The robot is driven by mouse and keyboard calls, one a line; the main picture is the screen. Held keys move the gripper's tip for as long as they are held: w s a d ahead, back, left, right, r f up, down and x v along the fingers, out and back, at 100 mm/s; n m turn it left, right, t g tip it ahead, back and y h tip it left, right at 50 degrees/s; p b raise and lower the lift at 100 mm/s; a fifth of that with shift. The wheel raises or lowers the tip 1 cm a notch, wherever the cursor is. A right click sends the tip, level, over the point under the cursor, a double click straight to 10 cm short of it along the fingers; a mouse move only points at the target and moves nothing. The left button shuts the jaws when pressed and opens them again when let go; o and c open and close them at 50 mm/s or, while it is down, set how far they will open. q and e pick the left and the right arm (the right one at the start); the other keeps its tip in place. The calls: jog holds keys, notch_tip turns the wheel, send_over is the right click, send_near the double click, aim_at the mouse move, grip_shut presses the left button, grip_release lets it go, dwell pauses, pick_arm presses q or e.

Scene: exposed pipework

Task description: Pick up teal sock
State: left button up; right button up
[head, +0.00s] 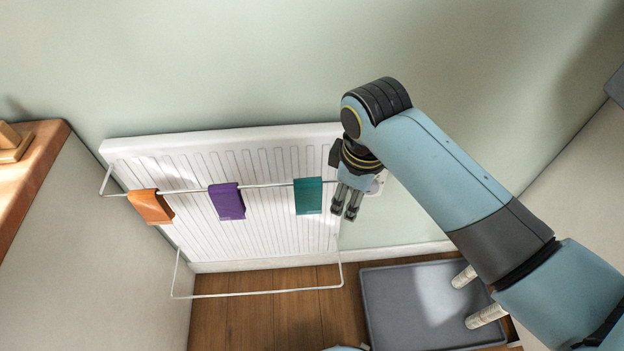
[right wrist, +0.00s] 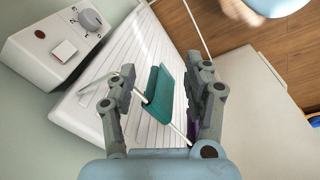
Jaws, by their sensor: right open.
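The teal sock (head: 308,196) hangs folded over the thin white rail (head: 262,185) of the rack in front of the radiator. It is the rightmost of the hanging pieces in the head view. My right gripper (head: 346,208) is just to the right of it, apart from it in that view. In the right wrist view the teal sock (right wrist: 160,92) shows between the two open fingers of my right gripper (right wrist: 165,95), beyond the fingertips as far as I can tell. Nothing is held. My left gripper is not in view.
A purple piece (head: 227,201) and an orange piece (head: 150,206) hang on the same rail to the left. The white radiator (head: 220,150) stands close behind. A control box with a dial (right wrist: 90,18) shows in the wrist view. A grey tray (head: 400,300) lies on the wooden floor.

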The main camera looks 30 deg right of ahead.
aim_at(308, 180)
jog(key=w+a+r+n, duration=0.1)
jog(key=w+r, duration=0.1)
jog(key=w+a+r+n+g+p, duration=0.1)
jog(key=w+a+r+n, duration=0.1)
jog(key=w, duration=0.1)
jog(key=w+a+r+n, duration=0.1)
jog(key=w+r+n, duration=0.1)
jog(key=w, duration=0.1)
jog(key=shift+w+a+r+g+y+p, duration=0.1)
jog(key=shift+a+r+g+y+p, duration=0.2)
jog(key=shift+w+a+n, duration=0.15)
jog(key=shift+w+n, duration=0.1)
jog(key=shift+n, duration=0.25)
notch_tip(308, 180, down, 5)
jog(key=shift+f+b, duration=0.1)
jog(key=shift+b, duration=0.25)
jog(key=f, duration=0.5)
jog(key=shift+s+d, duration=0.25)
jog(key=shift+d, duration=0.05)
grip_shut()
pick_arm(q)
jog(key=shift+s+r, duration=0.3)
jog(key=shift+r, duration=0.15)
